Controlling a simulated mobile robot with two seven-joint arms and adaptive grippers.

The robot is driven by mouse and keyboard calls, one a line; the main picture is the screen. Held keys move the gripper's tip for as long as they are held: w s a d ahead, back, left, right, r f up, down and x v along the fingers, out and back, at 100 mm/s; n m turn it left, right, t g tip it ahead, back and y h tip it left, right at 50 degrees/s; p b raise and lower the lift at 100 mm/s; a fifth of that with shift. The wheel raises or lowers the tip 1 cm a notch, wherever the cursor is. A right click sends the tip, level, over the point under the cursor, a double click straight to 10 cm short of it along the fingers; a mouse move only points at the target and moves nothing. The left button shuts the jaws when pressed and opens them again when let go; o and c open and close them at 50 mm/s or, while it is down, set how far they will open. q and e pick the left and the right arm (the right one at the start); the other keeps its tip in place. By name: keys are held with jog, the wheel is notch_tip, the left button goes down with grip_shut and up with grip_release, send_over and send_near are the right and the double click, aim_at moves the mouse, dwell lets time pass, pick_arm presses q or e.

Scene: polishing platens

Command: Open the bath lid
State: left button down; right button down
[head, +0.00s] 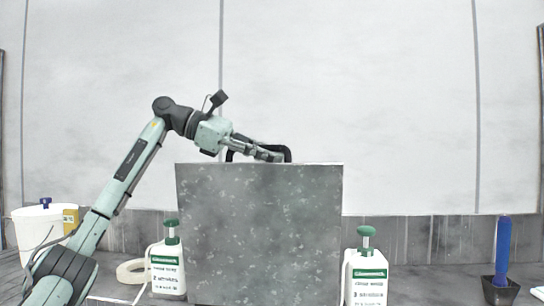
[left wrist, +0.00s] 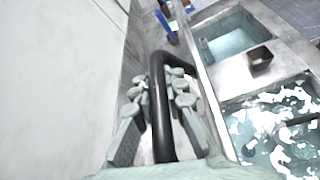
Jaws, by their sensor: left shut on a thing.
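The bath lid (head: 260,235) is a grey speckled panel that stands upright, its broad face toward me in the head view. Its black handle (head: 288,152) shows just above the top edge. My left gripper (head: 270,154) is at the top of the lid, shut on the handle. In the left wrist view the handle (left wrist: 158,120) runs between the fingers of my left gripper (left wrist: 160,88). The bath (left wrist: 240,97), right of the lid in that view, is uncovered, with shiny liquid inside. My right gripper is not in view.
Green-capped white bottles stand left (head: 168,268) and right (head: 366,275) of the lid. A white bucket (head: 38,235) and a tape roll (head: 131,271) are at left. A blue-handled tool (head: 502,245) stands in a black pot at right. A pale wall is behind.

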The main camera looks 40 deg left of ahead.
pick_arm(q)
jog(key=shift+w+a+r, duration=0.2)
jog(key=shift+w+a, duration=0.2)
jog(key=shift+w, duration=0.1)
jog(key=c, duration=1.5)
grip_release()
jog(key=shift+s, duration=0.1)
jog(key=shift+c, duration=0.2)
jog(key=shift+f, duration=0.1)
jog(key=v, duration=1.2)
jog(key=shift+f, duration=0.1)
